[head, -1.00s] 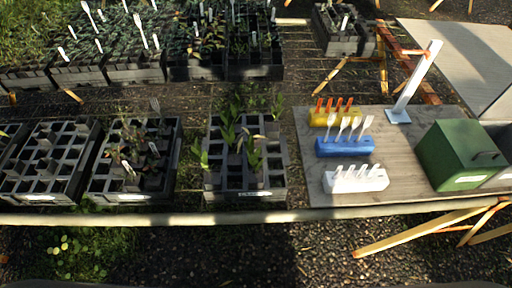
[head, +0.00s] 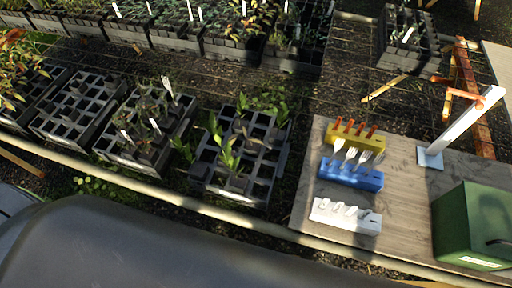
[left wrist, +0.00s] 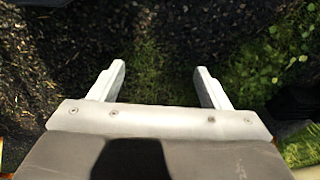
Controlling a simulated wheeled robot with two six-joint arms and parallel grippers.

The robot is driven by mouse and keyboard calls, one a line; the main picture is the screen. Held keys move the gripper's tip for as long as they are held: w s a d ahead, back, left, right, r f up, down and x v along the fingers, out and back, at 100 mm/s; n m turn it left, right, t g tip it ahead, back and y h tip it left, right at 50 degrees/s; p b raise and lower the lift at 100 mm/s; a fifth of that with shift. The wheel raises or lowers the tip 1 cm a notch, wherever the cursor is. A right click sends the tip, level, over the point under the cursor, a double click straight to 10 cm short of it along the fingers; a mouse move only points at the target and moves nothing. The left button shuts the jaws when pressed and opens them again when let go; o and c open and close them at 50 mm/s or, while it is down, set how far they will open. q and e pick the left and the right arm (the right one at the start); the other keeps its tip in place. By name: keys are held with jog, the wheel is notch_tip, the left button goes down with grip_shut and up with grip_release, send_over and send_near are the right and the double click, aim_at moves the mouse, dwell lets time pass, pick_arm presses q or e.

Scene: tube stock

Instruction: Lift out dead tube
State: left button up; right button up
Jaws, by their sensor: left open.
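A black cell tray (head: 262,187) with several green seedlings (head: 225,150) in some cells stands on the bench left of the wooden board. Which tube is dead I cannot tell. To its left a second black tray (head: 150,165) holds drooping, brownish plants (head: 148,112) and white labels. My left gripper (left wrist: 160,76) is open and empty in the left wrist view, above dark gravel and grass. A large dark part of my arm fills the lower left of the head view. My right gripper is not in view.
On the wooden board (head: 300,205) stand a yellow block (head: 352,142), a blue block (head: 350,176), a white block (head: 345,216), a white post (head: 465,122) and a green box (head: 470,225). An emptier tray (head: 75,108) stands left. Planted trays (head: 290,62) line the back.

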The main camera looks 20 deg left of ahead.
pick_arm(q)
jog(key=w+r+p, duration=0.2)
jog(key=w+r, duration=0.3)
jog(key=r, duration=0.6)
notch_tip(320, 180, up, 29)
jog(key=m+g+h+p, duration=0.1)
jog(key=g+p, duration=0.1)
jog(key=p, duration=0.2)
send_over(252, 144)
notch_tip(252, 144, down, 11)
jog(key=shift+w+d+r+b, duration=0.1)
jog(key=shift+r+b, duration=0.1)
jog(key=shift+b, duration=0.2)
jog(key=shift+f, duration=0.5)
jog(key=shift+f+p, duration=0.3)
jog(key=shift+f, duration=2.3)
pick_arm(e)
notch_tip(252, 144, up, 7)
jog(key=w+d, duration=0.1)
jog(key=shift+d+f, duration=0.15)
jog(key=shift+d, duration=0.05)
